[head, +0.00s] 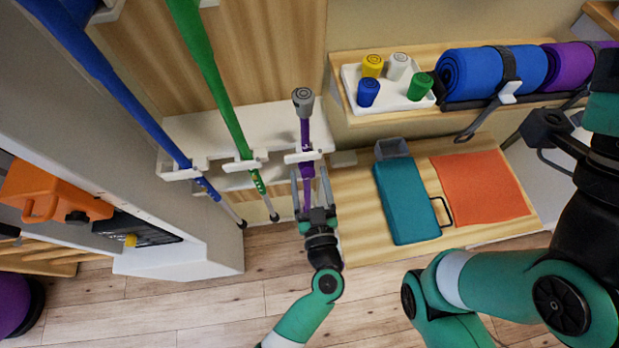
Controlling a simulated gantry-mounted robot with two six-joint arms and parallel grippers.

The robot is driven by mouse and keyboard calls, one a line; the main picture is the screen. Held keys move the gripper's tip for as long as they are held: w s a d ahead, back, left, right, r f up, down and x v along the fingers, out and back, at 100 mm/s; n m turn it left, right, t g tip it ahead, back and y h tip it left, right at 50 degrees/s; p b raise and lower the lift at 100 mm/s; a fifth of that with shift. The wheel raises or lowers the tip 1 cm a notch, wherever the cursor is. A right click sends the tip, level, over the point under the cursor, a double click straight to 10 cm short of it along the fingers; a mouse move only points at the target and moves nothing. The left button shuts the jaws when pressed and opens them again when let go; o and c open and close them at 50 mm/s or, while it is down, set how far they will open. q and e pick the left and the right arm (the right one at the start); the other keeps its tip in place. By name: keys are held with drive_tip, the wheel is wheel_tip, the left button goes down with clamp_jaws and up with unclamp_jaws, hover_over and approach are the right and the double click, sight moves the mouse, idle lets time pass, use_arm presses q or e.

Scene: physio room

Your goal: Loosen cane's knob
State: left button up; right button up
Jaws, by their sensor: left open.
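A purple cane (306,134) with a grey round top (303,97) stands in a white holder (305,156). A green cane (215,85) and a blue cane (115,87) stand in similar holders to its left. My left gripper (311,178) is open, with one finger on each side of the purple cane's lower shaft, below the holder. I cannot tell whether the fingers touch it. No separate knob shows clearly on the purple cane. My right gripper (547,130) is dark and only partly clear at the right, away from the canes; its jaws are hard to read.
A shelf holds a white tray (350,75) of coloured cylinders and rolled mats, blue (480,72) and purple (570,64). Below, a wooden surface (360,215) bears a teal case (404,200) and an orange cloth (478,187). An orange box (55,190) is at left.

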use_arm(q)
clamp_jaws()
drive_tip(key=shift+r+n+p, duration=0.15)
drive_tip(key=shift+n+p, duration=0.15)
drive_tip(key=shift+p, duration=0.1)
drive_tip(key=shift+n, duration=0.4)
unclamp_jaws()
